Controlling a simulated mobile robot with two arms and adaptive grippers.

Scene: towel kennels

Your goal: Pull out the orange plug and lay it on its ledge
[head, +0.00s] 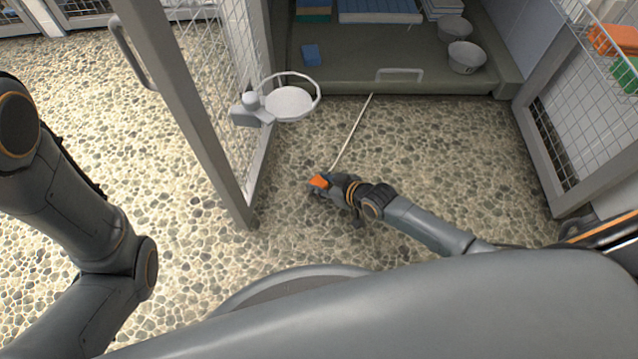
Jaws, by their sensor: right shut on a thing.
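The orange plug (319,181) is at the fingertips of my right gripper (324,187), in the middle of the head view. My right gripper is shut on the plug and partly covers it. A pale, straight cord or rod (352,132) runs from near the plug up to the front of the raised green-grey platform (345,75). Whether the two are joined I cannot tell. The ledge and the socket cannot be made out with certainty. My left arm shows at the left, but its gripper is out of view.
An open mesh door (205,110) stands left of my right gripper, with a white bowl in a ring holder (290,103) on it. Two metal bowls (466,57), a blue block (311,55) and folded towels (380,10) are on the platform. The pebbled floor between is clear.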

